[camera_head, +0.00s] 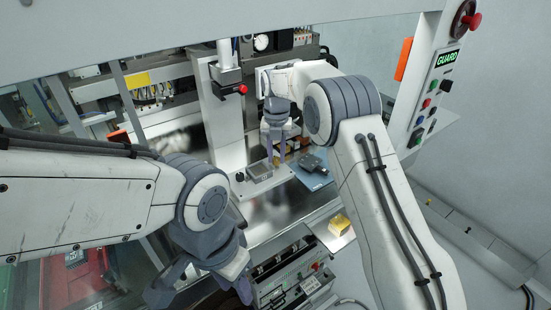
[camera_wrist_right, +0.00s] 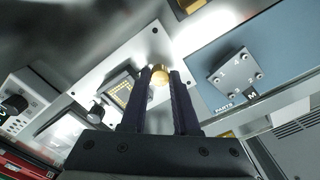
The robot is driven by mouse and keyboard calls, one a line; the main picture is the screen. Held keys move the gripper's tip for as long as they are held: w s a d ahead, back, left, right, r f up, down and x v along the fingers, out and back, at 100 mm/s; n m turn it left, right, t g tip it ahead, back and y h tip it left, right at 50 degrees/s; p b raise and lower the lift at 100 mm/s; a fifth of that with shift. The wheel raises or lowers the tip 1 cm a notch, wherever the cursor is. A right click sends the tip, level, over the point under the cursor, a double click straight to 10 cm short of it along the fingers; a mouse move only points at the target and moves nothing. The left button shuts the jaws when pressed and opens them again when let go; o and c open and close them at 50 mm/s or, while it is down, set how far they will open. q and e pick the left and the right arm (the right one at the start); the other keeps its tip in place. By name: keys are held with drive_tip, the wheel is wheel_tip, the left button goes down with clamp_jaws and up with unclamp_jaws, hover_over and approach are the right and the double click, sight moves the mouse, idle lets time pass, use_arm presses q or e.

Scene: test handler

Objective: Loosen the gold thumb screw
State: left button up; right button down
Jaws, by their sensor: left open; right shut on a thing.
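The gold thumb screw (camera_wrist_right: 160,75) shows in the right wrist view as a small round gold knob at the white plate (camera_wrist_right: 112,62). My right gripper (camera_wrist_right: 161,74) is shut on it, with one dark finger on each side. In the head view my right gripper (camera_head: 275,158) points down over the plate, and I cannot make out the screw there. Beside the screw, a socket (camera_wrist_right: 121,94) with a gold grid sits on the plate. My left gripper (camera_head: 203,294) is open and empty at the bottom of the head view, well away from the screw.
A blue parts mat (camera_head: 309,180) with a dark grey block (camera_head: 312,162) lies right of the plate. A white post (camera_head: 222,120) with a red knob stands left of my right gripper. A yellow block (camera_head: 340,223) sits near the front edge. A guard panel (camera_head: 436,90) is at right.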

drive_tip(key=shift+r+n+p, duration=0.2)
drive_tip(key=shift+n+p, duration=0.7)
drive_tip(key=shift+n, duration=0.3)
drive_tip(key=shift+n+p, duration=0.3)
drive_tip(key=shift+p, duration=0.1)
drive_tip(key=shift+f, duration=0.25)
drive_tip(key=c, duration=0.9)
unclamp_jaws()
drive_tip(key=shift+r, duration=0.15)
wheel_tip(320, 180, up, 5)
drive_tip(key=p, duration=0.4)
